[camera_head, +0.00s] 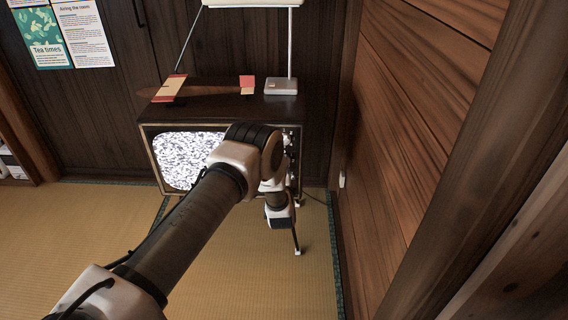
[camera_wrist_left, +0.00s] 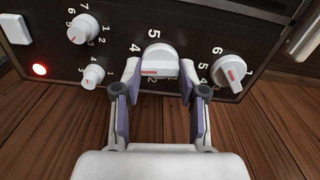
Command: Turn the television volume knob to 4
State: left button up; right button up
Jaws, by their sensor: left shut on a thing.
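The television (camera_head: 222,116) is a dark wooden cabinet with a static-filled screen (camera_head: 185,158). In the left wrist view its dark panel carries several white knobs with numbers. My left gripper (camera_wrist_left: 158,84) has its fingers on both sides of the middle knob (camera_wrist_left: 158,56) and is shut on it. That knob has a red mark on its lower left; a 5 shows above it and a 4 at its upper left. No label tells which knob is volume. In the head view my left arm hides most of the panel and the gripper's fingers. My right gripper is not in view.
Other knobs sit at upper left (camera_wrist_left: 82,28), lower left (camera_wrist_left: 93,76) and right (camera_wrist_left: 230,72), near a lit red lamp (camera_wrist_left: 39,70). A lamp base (camera_head: 281,86) stands on the cabinet. A wooden wall (camera_head: 400,130) is close on the right. Tatami floor (camera_head: 60,225) is clear at left.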

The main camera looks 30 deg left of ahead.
pick_arm(q)
jog(key=m+p, duration=0.1)
jog(key=m, duration=0.4)
dwell(0.5)
jog(key=o, duration=1.1)
jog(key=shift+f, duration=0.1)
jog(key=shift+o, duration=0.2)
jog(key=v, duration=1.2)
